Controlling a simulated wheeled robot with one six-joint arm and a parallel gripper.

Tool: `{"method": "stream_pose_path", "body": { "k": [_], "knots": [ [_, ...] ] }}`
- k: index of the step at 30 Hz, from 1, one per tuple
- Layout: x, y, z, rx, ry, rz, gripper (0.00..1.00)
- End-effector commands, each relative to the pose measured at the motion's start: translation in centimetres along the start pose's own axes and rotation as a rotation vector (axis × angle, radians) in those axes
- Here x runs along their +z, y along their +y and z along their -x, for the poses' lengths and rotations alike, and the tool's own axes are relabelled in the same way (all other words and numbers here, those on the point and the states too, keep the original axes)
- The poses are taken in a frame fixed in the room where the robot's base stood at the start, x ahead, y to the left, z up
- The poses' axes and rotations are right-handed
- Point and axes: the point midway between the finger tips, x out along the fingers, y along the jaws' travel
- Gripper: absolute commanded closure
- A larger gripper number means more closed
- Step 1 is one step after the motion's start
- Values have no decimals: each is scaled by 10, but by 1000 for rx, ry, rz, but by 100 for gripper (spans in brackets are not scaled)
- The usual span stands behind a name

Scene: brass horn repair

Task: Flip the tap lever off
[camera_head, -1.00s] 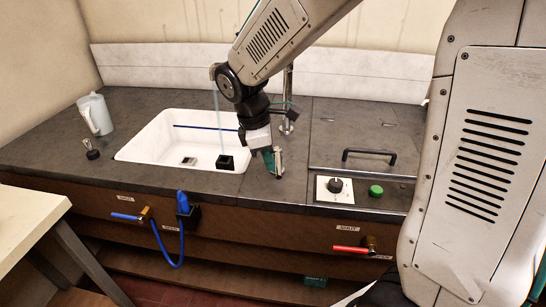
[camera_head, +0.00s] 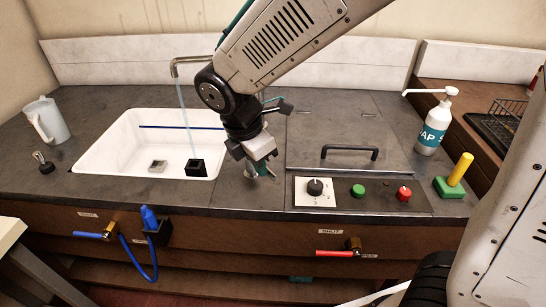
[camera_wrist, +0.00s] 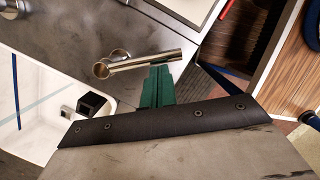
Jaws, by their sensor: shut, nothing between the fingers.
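The tap's spout (camera_head: 190,64) arches over the white sink, and a stream of water (camera_head: 184,105) falls from it. A shiny metal lever (camera_wrist: 140,62) with a rounded post shows in the wrist view, lying across the picture just beyond my fingertips. In the head view my gripper (camera_head: 262,169) hides most of that spot, on the counter right of the sink. My gripper's green fingers (camera_wrist: 157,75) are together and empty, close to the lever. I cannot tell whether they touch it.
The sink (camera_head: 105,150) holds a black block (camera_head: 196,168). A handled lid (camera_head: 348,153), a dial (camera_head: 315,187) and green (camera_head: 358,190) and red (camera_head: 404,193) knobs are to the right. A soap bottle (camera_head: 432,125) stands beyond. A blue-handled valve (camera_head: 95,235) and red-handled valve (camera_head: 335,253) are in front.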

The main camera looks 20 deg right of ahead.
Motion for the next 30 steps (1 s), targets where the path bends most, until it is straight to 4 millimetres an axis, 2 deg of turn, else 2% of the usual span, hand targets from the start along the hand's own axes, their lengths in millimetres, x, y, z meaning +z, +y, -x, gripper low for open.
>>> {"method": "stream_pose_path", "body": {
  "k": [24, 30],
  "knots": [
    [1, -1, 0, 0, -1, 8, 100],
    [-9, 0, 7, 1, 0, 7, 100]
  ]
}}
